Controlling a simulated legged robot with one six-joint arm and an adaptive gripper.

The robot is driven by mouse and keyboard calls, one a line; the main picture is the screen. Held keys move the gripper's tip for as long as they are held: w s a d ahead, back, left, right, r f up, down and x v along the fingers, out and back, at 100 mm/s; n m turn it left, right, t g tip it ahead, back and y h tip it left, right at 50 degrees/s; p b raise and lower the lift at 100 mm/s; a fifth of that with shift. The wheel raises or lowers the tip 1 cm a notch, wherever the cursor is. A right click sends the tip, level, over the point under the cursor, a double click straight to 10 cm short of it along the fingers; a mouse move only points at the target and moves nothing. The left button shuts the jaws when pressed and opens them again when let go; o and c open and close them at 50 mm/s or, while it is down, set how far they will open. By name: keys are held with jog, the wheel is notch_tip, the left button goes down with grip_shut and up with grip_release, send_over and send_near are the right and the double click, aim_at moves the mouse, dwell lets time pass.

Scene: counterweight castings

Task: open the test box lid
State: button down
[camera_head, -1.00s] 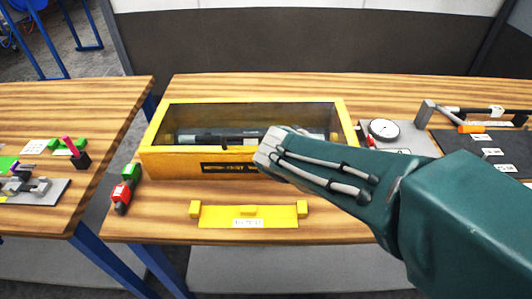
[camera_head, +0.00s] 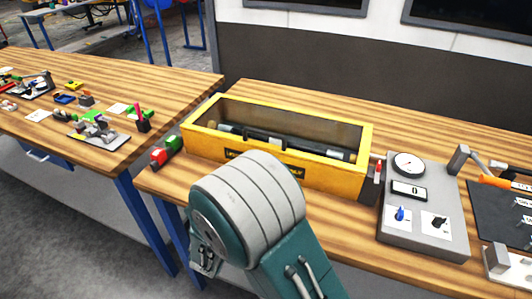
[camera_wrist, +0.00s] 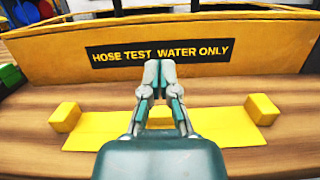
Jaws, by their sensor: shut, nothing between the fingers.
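The test box (camera_head: 345,178) is a long yellow box on the wooden bench, with a dark rod-like part (camera_head: 262,137) inside. I look in through its top and cannot tell whether a clear lid covers it. In the wrist view its front wall (camera_wrist: 265,45) reads "HOSE TEST WATER ONLY". A yellow plate (camera_wrist: 95,127) with a block at each end lies on the bench before that wall. My gripper (camera_wrist: 158,78) is shut and empty, its tips over the plate and in front of the label. My arm hides the plate in the head view.
A grey gauge panel (camera_head: 425,222) with knobs stands right of the box, beside a dark mat (camera_head: 490,205). A red and green item (camera_head: 166,152) sits at the box's left end. A second bench (camera_head: 180,80) with small parts stands to the left.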

jog(key=shift+w+a, duration=0.15)
jog(key=shift+w, duration=0.15)
jog(key=r+x, duration=0.2)
jog(key=x, duration=1)
jog(key=shift+r, duration=0.45)
jog(key=shift+s+r, duration=0.1)
